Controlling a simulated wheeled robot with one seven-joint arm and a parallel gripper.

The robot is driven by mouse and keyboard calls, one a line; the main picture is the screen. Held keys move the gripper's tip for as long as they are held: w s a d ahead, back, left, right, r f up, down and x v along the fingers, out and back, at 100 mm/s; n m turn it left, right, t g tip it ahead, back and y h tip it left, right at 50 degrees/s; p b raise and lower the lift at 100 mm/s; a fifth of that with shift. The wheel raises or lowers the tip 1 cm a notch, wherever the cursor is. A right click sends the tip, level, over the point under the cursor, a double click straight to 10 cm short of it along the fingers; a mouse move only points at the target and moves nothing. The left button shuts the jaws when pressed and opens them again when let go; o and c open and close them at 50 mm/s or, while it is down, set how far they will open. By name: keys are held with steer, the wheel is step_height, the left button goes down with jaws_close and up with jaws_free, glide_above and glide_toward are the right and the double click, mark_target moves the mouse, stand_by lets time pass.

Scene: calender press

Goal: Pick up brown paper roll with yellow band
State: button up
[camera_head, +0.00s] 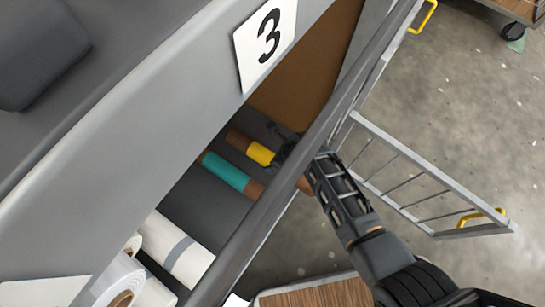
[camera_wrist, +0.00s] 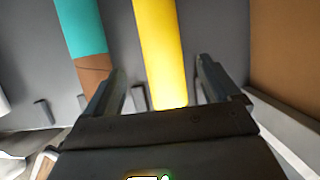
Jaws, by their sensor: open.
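The brown paper roll with a yellow band (camera_head: 260,153) lies in the bay under the number 3 sign, partly hidden by my gripper in the head view. In the wrist view its yellow band (camera_wrist: 160,50) runs down between my two fingers. My gripper (camera_head: 286,146) reaches over the bay's front rail to the roll's near end. In the wrist view my gripper (camera_wrist: 155,88) is open, with one finger on each side of the yellow band. I cannot tell whether either finger touches it.
A brown roll with a teal band (camera_head: 226,172) lies just left, close to my left finger. White rolls (camera_head: 180,250) lie farther left in the bay. The grey front rail (camera_head: 262,210) runs beneath my arm. A brown panel (camera_head: 313,65) closes the bay's right end. A metal ladder (camera_head: 405,165) stands right.

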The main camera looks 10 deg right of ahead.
mark_target(254, 150)
steer(key=shift+d+b+x, duration=0.2)
steer(key=shift+b+x, duration=2.35)
steer(key=shift+x, duration=0.95)
steer(key=shift+s+f, duration=0.1)
steer(key=shift+s, duration=0.05)
steer(key=shift+c, duration=0.3)
steer(key=c, duration=1.4)
